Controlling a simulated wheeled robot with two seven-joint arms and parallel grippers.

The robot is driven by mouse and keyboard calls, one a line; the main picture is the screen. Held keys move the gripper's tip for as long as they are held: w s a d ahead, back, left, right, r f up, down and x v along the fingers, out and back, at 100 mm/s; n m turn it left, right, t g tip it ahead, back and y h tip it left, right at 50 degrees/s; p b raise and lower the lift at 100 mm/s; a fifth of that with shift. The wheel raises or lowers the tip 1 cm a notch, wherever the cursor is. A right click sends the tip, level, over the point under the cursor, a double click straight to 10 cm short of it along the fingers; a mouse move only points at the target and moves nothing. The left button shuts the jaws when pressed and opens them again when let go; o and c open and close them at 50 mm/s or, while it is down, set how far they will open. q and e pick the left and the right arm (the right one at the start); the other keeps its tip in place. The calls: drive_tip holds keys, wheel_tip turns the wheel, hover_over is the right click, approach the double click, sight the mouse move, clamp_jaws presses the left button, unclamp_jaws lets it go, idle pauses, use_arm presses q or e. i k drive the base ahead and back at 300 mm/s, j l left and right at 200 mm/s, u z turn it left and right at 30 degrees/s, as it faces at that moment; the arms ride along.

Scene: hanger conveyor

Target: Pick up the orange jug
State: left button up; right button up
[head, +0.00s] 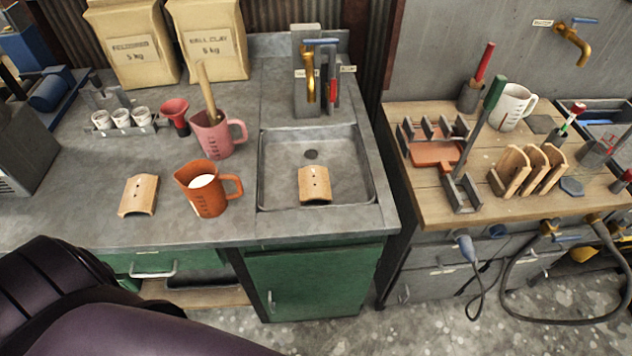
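The orange jug (205,199) stands upright on the grey counter (100,222), left of the sink and near the front edge. Its handle (233,187) points right, and something white shows inside its mouth. Dark purple-black parts of my own body fill the lower left of the head view. Neither of my grippers can be seen, and nothing is touching the jug.
A pink jug (213,142) with a wooden tool stands just behind the orange one. A wooden block (139,195) lies to its left, another (314,184) in the sink (277,163). A wooden bench (430,207) with tools stands right. Counter before the jug is bare.

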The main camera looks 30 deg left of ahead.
sight(200, 180)
drive_tip(key=j+u, duration=0.15)
drive_tip(key=u, duration=1.4)
